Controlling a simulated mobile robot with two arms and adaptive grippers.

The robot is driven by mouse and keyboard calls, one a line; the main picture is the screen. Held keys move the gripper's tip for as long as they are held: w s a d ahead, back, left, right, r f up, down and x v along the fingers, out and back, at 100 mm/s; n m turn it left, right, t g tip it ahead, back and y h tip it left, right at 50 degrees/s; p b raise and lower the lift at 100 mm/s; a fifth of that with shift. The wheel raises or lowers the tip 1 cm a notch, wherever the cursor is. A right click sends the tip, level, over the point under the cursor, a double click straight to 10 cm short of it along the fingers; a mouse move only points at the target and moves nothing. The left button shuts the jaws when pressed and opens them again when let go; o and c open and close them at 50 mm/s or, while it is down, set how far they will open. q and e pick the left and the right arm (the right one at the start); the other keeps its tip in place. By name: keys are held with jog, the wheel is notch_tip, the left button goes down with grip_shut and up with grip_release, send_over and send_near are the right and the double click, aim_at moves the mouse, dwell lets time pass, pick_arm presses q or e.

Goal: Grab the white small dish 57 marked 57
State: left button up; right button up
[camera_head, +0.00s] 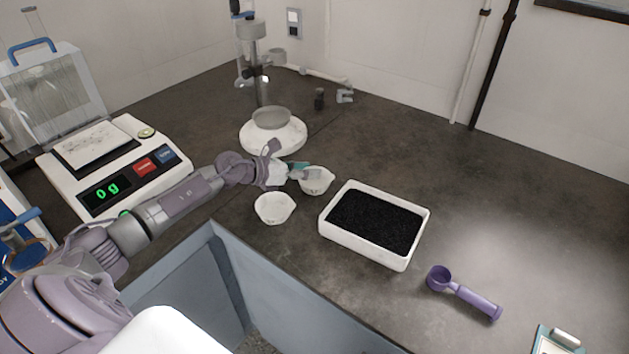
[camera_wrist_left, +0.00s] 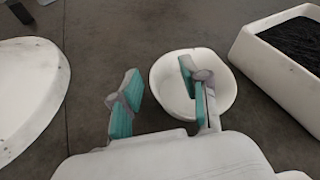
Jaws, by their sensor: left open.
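Two small white dishes stand on the dark bench. The far dish (camera_head: 319,187) is beside the black-filled tray, and the near dish (camera_head: 274,209) is closer to the bench edge. I cannot read a 57 on either. My left gripper (camera_head: 303,170) is open at the far dish. In the left wrist view the gripper (camera_wrist_left: 155,92) has one teal-padded finger over the inside of a white dish (camera_wrist_left: 226,80) and the other outside its left rim. Whether the fingers touch the dish I cannot tell. My right gripper is out of view.
A white tray (camera_head: 345,240) of black granules stands right of the dishes. A round white stand (camera_head: 273,137) is behind them. A scale (camera_head: 160,178) reading 0 g is at left, a purple scoop (camera_head: 465,293) at front right.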

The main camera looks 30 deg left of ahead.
pick_arm(q)
jog(key=shift+w+d+f, duration=0.25)
jog(key=shift+w+d, duration=0.05)
jog(key=shift+w, duration=0.25)
grip_shut()
jog(key=shift+r, duration=0.1)
